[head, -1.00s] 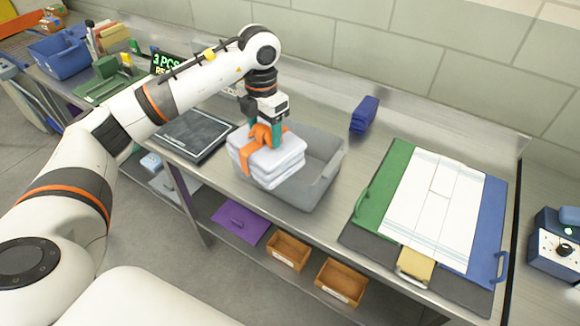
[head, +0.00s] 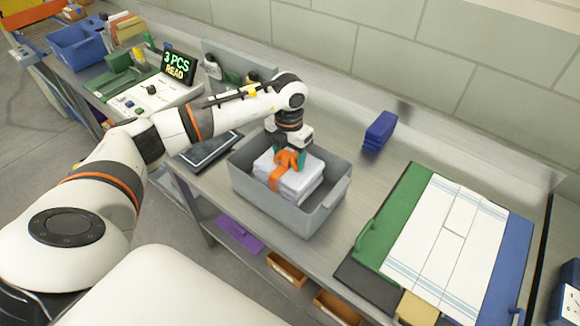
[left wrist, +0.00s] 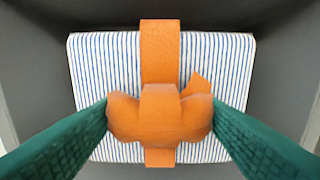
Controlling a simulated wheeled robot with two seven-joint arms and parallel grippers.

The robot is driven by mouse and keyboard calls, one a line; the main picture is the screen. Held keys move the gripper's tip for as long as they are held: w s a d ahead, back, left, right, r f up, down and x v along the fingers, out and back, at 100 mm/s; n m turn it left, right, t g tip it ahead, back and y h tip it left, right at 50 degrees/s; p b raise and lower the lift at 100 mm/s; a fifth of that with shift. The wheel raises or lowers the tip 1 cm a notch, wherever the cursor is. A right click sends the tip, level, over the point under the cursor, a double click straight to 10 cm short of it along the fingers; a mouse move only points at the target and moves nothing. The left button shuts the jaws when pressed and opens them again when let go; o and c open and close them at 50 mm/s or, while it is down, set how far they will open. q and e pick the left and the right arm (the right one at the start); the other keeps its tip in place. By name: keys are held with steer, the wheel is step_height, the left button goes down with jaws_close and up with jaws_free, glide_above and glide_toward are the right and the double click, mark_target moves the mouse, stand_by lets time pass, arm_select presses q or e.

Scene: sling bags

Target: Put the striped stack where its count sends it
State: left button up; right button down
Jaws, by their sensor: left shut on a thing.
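The striped stack (head: 296,182) is a folded white bundle tied with an orange band and knot. The left wrist view shows its fine blue stripes (left wrist: 100,75). It is inside the grey bin (head: 321,213), below the rim; whether it touches the floor is hard to tell. My left gripper (head: 289,158) points down into the bin, its green fingers shut on the orange knot, which also shows between the fingertips in the left wrist view (left wrist: 160,118). A display (head: 179,66) at the back left reads "3 PCS READ". My right gripper is not in view.
A dark scale-like plate (head: 208,150) lies left of the bin. A folded blue item (head: 379,131) stands behind it. A blue crate (head: 78,47) is at the far left.

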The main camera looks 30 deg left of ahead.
mark_target(289, 167)
arm_select(q)
steer(key=shift+s+f, duration=0.1)
steer(key=shift+f, duration=0.6)
step_height(289, 167, down, 2)
steer(key=shift+f+p, duration=0.2)
steer(key=shift+p, duration=0.5)
steer(key=shift+f, duration=0.6)
steer(key=o, duration=1.8)
steer(key=shift+c, duration=0.2)
step_height(289, 167, up, 11)
steer(key=b, duration=0.4)
steer(key=shift+r, duration=0.65)
